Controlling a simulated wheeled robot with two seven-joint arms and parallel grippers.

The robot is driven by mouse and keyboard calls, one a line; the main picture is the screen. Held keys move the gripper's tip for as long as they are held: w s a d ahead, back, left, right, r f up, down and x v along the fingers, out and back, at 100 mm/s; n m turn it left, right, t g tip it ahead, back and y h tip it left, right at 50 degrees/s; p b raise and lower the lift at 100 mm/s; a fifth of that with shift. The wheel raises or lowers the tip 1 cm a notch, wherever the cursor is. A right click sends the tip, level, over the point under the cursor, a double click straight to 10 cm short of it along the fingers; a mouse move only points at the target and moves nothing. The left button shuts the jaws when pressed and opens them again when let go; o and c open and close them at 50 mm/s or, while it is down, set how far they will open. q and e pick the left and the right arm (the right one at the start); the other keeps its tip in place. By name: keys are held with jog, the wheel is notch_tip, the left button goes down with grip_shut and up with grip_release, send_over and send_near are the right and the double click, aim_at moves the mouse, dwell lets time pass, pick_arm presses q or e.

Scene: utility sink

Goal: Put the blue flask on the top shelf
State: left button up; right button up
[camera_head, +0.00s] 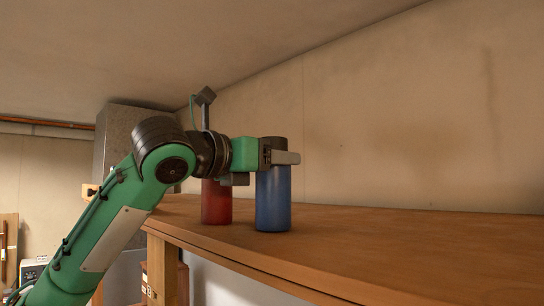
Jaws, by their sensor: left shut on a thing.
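The blue flask (273,203) stands upright at the wooden shelf top (380,243), near its front edge. It has a dark cap that rises above my gripper. My left gripper (284,158) comes in from the left and is shut on the blue flask at its upper part, just below the cap. The flask's base appears to touch the shelf surface. My right gripper is not in view.
A red flask (216,204) stands just left of the blue flask, its top hidden behind my gripper. The wall (400,110) runs behind the shelf. The shelf is clear to the right.

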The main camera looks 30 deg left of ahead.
pick_arm(q)
jog(key=shift+w+f, duration=0.1)
jog(key=shift+f, duration=0.1)
jog(key=o, duration=1.3)
jog(key=shift+r, duration=0.1)
